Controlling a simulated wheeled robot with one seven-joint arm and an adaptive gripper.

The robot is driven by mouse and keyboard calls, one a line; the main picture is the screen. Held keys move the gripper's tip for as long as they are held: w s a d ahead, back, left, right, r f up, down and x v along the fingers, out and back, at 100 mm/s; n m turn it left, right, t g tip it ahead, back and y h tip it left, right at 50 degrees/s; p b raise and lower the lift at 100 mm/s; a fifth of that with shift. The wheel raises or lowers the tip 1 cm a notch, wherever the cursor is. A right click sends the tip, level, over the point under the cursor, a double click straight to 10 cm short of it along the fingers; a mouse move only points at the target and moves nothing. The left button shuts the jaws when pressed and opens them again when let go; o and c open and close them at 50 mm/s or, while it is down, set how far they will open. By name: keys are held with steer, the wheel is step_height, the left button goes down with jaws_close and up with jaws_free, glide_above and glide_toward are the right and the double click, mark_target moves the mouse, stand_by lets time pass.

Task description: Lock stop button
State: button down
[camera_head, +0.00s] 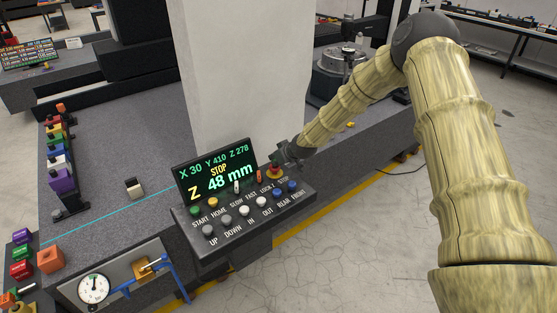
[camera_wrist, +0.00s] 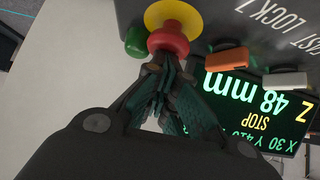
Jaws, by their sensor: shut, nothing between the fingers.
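In the wrist view the red cap (camera_wrist: 168,39) stands on a yellow round base (camera_wrist: 172,15). My gripper (camera_head: 283,158) is right at the button, coming from behind and to the right. In the wrist view my gripper's fingertips (camera_wrist: 160,64) are together at the cap's edge, with nothing between them; I cannot tell if they touch it. An orange switch (camera_wrist: 227,59) stands beside the button, near the "LOCK" lettering. The display (camera_head: 215,169) reads "STOP" and "48 mm".
A green knob (camera_wrist: 138,42) is close to the red cap. A white switch (camera_head: 236,186) and rows of push buttons lie left of the stop button. A pale column (camera_head: 220,70) rises behind the panel. Open floor (camera_head: 370,250) lies to the right.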

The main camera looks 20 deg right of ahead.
mark_target(278, 169)
steer(key=shift+s+f, duration=0.3)
steer(key=shift+f, duration=0.25)
steer(key=shift+r, duration=0.45)
steer(key=r, duration=0.2)
steer(key=r+p, duration=0.1)
steer(key=r, duration=0.1)
steer(key=shift+w+d, duration=0.1)
steer(key=shift+w, duration=0.1)
steer(key=shift+b+v, duration=0.45)
steer(key=shift+v, duration=0.6)
steer(key=b+v, duration=0.2)
steer(key=v, duration=0.5)
steer(key=shift+s+r+b, duration=0.25)
steer(key=shift+r+b, duration=0.05)
steer(key=shift+r, duration=0.05)
steer(key=shift+d, duration=0.1)
